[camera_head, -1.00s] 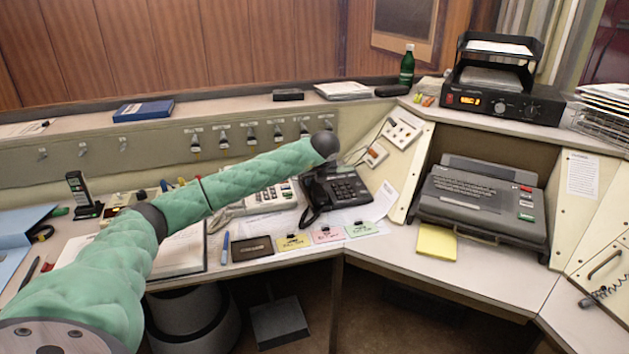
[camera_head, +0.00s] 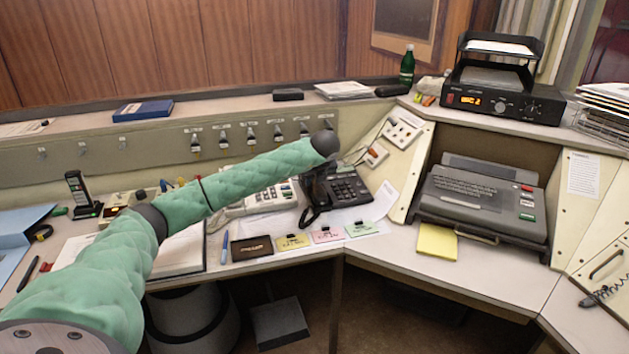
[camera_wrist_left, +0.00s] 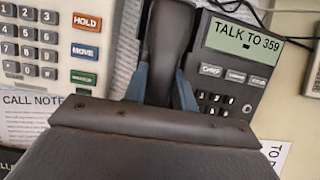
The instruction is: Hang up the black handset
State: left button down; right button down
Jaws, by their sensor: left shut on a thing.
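The black desk phone (camera_head: 346,186) stands on the console desk, left of the angled side panel. In the left wrist view its display (camera_wrist_left: 243,38) reads "TALK TO 359". The black handset (camera_wrist_left: 168,45) is between the blue-grey fingers of my left gripper (camera_wrist_left: 160,88), which is shut on it. The handset lies along the left side of the phone; I cannot tell whether it rests fully in its cradle. In the head view my left wrist covers the gripper and part of the handset. My right gripper is not in view.
A light grey keypad phone (camera_head: 262,199) stands just left of the black phone. Coloured note cards (camera_head: 326,235) lie along the front edge. A dark typewriter-like machine (camera_head: 482,205) is at the right, with a yellow pad (camera_head: 437,242) before it. A green bottle (camera_head: 407,66) stands on the shelf.

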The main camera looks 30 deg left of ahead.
pick_arm(q)
jog(key=shift+f, duration=0.2)
jog(key=c, duration=1.1)
grip_release()
jog(key=shift+o, duration=0.2)
jog(key=shift+s+a+r, duration=0.1)
jog(key=shift+c, duration=1.2)
jog(key=shift+o, duration=0.2)
jog(key=shift+w, duration=0.2)
jog(key=shift+r, duration=0.1)
